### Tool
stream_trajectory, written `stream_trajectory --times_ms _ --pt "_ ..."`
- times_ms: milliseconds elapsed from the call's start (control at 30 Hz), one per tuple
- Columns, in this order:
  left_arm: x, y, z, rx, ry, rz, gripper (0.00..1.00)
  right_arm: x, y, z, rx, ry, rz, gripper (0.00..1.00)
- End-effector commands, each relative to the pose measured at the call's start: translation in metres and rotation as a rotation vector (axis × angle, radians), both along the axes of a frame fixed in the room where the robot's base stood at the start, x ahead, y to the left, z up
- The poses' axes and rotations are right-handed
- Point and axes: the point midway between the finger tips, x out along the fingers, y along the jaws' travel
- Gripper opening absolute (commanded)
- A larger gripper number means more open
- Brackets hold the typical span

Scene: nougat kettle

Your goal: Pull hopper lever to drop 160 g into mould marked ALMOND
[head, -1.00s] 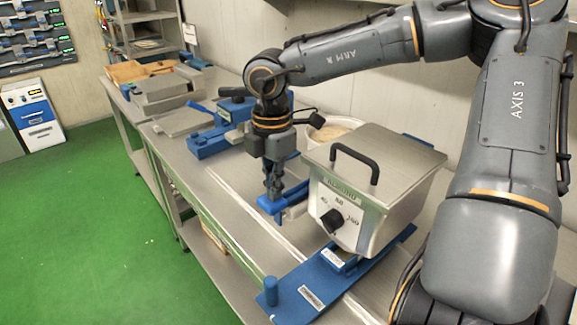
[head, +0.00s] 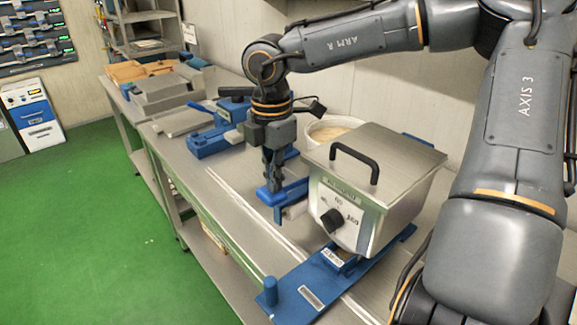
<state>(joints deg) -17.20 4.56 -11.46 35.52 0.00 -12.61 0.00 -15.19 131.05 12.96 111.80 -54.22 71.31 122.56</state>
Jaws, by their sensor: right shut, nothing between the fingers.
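The hopper (head: 375,180) is a metal box with a black lid handle, a black dial (head: 332,221) and a small label that seems to read ALMOND. A blue lever (head: 290,194) sticks out at its left side. My right gripper (head: 273,184) points down over the lever's outer end, fingers closed with nothing between them. The fingertips are at or against the lever's top; contact is hard to tell. A blue plate (head: 320,283) with a peg and a white label, too small to read, lies under the hopper. I cannot make out a mould marked ALMOND. My left gripper is out of view.
A white tub (head: 331,130) with pale contents stands behind the hopper. A blue device (head: 214,140) and grey trays (head: 165,94) sit farther left along the metal bench (head: 225,190). The bench front between them is mostly clear.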

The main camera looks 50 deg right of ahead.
Motion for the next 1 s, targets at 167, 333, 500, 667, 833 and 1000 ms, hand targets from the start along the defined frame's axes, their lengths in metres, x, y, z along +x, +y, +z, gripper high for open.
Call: stream_trajectory --times_ms 167,333,500,667,833,1000 --pt "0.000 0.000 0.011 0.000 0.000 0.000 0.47 0.000 0.000 0.021 0.001 -0.001 0.001 0.00" --pt "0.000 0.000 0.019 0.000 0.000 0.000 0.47 0.000 0.000 0.038 0.001 -0.001 0.000 0.00" --pt "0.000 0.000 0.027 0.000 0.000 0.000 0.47 0.000 0.000 0.056 0.000 -0.002 0.001 0.00" --pt "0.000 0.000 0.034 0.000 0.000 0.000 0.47 0.000 0.000 0.070 0.001 0.000 0.001 0.00" --pt "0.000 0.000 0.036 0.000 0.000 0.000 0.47 0.000 0.000 0.075 0.001 0.000 0.001 0.00" --pt "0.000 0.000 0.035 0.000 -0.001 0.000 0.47 0.000 0.000 0.075 0.001 0.000 0.001 0.00"
